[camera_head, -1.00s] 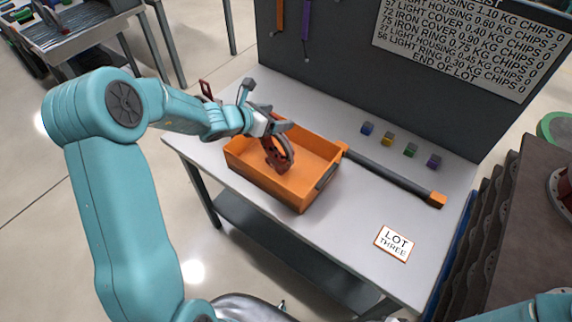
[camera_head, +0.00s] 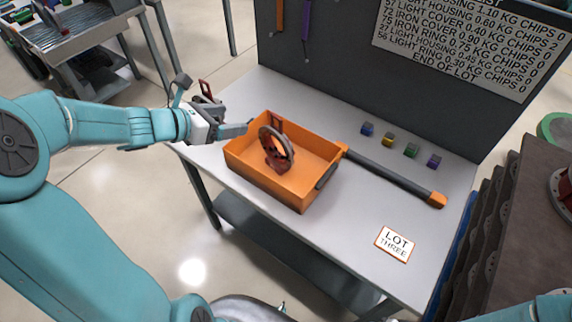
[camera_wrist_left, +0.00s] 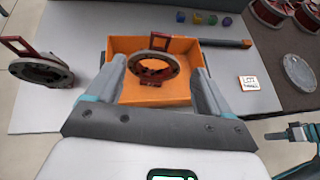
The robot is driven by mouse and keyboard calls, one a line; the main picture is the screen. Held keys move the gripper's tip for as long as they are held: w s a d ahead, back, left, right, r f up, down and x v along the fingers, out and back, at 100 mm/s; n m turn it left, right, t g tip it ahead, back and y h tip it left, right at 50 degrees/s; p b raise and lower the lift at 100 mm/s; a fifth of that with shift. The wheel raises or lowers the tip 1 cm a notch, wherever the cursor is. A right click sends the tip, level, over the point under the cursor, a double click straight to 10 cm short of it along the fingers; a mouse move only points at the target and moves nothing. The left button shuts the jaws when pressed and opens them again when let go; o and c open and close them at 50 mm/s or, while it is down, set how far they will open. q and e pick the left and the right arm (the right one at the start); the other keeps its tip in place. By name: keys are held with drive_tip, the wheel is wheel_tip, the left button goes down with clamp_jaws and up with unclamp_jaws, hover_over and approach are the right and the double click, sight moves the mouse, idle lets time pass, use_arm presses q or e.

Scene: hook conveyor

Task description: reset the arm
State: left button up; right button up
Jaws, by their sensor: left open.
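My left gripper (camera_head: 236,124) is open and empty at the left rim of the orange tray (camera_head: 282,194), in the head view. In the left wrist view its two fingers (camera_wrist_left: 158,85) spread apart, with the orange tray (camera_wrist_left: 183,93) beyond them. A dark red and grey ring part (camera_head: 277,150) stands in the tray, apart from the fingers; it also shows in the left wrist view (camera_wrist_left: 153,68).
A second red and grey ring part (camera_wrist_left: 42,70) sits on the table left of the tray. A dark bar with orange ends (camera_head: 395,178) lies right of the tray. Several small coloured blocks (camera_head: 388,139) line the back. A "LOT THREE" card (camera_head: 394,244) lies on clear front table.

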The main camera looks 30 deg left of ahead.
use_arm(q)
drive_tip(key=shift+w, duration=0.1)
drive_tip(key=s+d+f+m+g+h, duration=0.1)
drive_tip(key=s+d+f+m+g, duration=0.25)
drive_tip(key=d+f+m, duration=0.45)
drive_tip(key=s+d+f+m+g, duration=0.25)
drive_tip(key=d+f+g, duration=0.25)
drive_tip(key=f, duration=0.8)
drive_tip(key=s+d+f+m+g, duration=0.1)
drive_tip(key=s+d+f+m, duration=0.3)
drive_tip(key=m, duration=0.6)
drive_tip(key=s+d+f+m+g, duration=0.2)
drive_tip(key=s+d+f+m, duration=0.3)
drive_tip(key=d+f+m, duration=0.3)
drive_tip(key=d+m, duration=0.2)
drive_tip(key=shift+s+d, duration=0.15)
drive_tip(key=shift+d, duration=0.2)
drive_tip(key=shift+f, duration=0.1)
drive_tip(key=shift+c, duration=0.4)
